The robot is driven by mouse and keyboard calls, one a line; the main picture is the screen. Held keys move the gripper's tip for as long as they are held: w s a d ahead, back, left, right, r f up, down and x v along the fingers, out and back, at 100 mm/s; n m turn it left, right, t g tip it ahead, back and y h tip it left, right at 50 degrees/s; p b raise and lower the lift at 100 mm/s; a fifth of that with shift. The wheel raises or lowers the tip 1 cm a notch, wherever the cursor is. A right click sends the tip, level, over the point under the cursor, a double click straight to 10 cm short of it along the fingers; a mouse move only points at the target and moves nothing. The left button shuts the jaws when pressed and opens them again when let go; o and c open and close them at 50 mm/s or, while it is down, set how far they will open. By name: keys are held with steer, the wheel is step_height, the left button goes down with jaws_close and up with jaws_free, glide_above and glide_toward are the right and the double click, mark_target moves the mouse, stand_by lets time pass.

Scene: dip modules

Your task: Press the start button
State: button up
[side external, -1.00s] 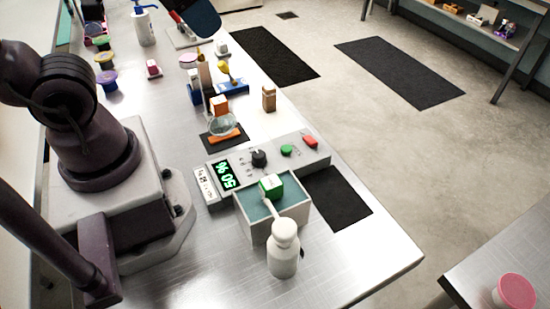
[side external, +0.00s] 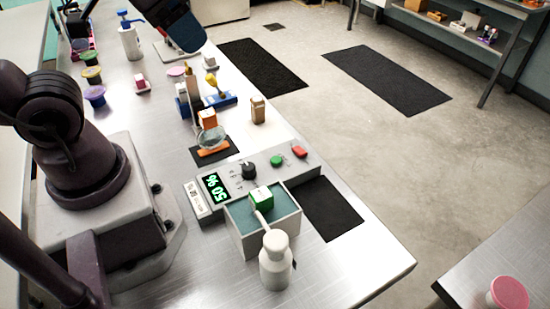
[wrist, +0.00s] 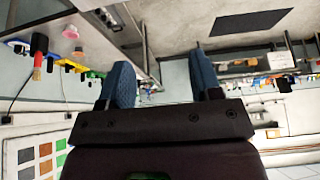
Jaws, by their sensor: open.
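A grey control panel (side external: 228,186) lies on the steel bench in the side external view. It has a green round button (side external: 276,160), a red button (side external: 299,151), a black knob (side external: 249,171) and a lit green display (side external: 215,186) that seems to read 50 %. No start label is readable. My gripper shows in the wrist view as two blue fingers (wrist: 163,84) spread wide apart with nothing between them. A dark, blue-edged part at the top of the side external view looks like my gripper, high and well apart from the panel.
A grey box with a teal top (side external: 235,211), bearing a green-and-white block (side external: 261,198), stands against the panel's near side. A white bottle (side external: 275,262) stands beside it. A glass flask stand (side external: 211,139) and a brown bottle (side external: 258,109) stand beyond the panel.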

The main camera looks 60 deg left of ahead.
jaws_close()
stand_by(1.9)
